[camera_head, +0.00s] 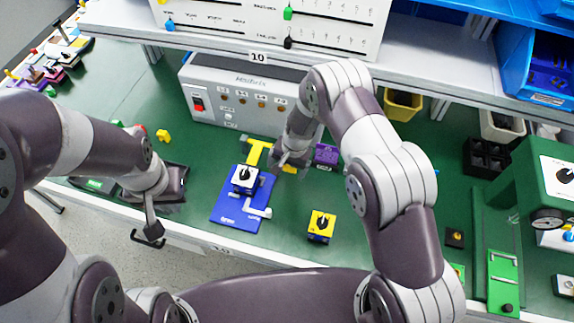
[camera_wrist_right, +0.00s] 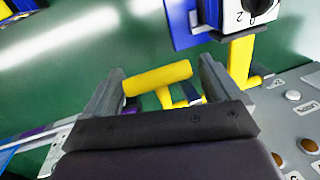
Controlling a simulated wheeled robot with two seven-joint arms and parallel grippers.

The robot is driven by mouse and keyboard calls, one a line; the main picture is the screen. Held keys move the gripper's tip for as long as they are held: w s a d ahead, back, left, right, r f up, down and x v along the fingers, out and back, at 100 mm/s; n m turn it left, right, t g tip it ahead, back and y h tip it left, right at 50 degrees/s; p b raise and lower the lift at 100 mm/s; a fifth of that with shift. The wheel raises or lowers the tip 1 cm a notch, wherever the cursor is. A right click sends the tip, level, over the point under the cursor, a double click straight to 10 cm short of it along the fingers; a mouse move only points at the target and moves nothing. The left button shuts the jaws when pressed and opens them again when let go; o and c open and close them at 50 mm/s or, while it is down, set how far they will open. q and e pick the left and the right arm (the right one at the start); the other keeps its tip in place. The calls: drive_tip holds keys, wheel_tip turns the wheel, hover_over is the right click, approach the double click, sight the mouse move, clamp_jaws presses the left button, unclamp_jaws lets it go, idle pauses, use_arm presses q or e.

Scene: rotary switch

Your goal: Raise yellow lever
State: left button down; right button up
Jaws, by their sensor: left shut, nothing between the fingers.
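The yellow lever shows in the right wrist view as a short yellow bar (camera_wrist_right: 157,77) on a stem, between the two fingers of my right gripper (camera_wrist_right: 158,88). The fingers are open with a gap at each end of the bar. In the head view my right gripper (camera_head: 287,162) is low over the bench, right of a yellow T-shaped piece (camera_head: 258,150), and mostly hides the lever. A white switch box (camera_head: 244,179) with a black knob sits on a blue base (camera_head: 238,208). My left gripper (camera_head: 153,231) is shut and empty near the bench's front edge.
A grey control box (camera_head: 243,103) stands behind the lever. A purple block (camera_head: 326,155) lies right of my right gripper. A yellow switch box (camera_head: 320,226) stands in front. A yellow bin (camera_head: 403,105) is at the back.

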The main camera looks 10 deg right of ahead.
drive_tip(key=c, duration=1.3)
drive_tip(key=shift+r, duration=0.1)
drive_tip(key=shift+o, duration=0.2)
drive_tip(key=shift+w+r, duration=0.2)
drive_tip(key=shift+w, duration=0.05)
drive_tip(key=shift+w+d+r, duration=0.25)
drive_tip(key=shift+w+r, duration=0.35)
drive_tip(key=shift+r, duration=0.35)
drive_tip(key=shift+w+d+r+b, duration=0.25)
drive_tip(key=shift+w+r+b, duration=0.05)
drive_tip(key=shift+w+r, duration=0.2)
drive_tip(key=shift+w+d+r+b, duration=0.2)
drive_tip(key=shift+w+r+b, duration=0.1)
drive_tip(key=shift+w+r, duration=0.15)
drive_tip(key=shift+c, duration=0.4)
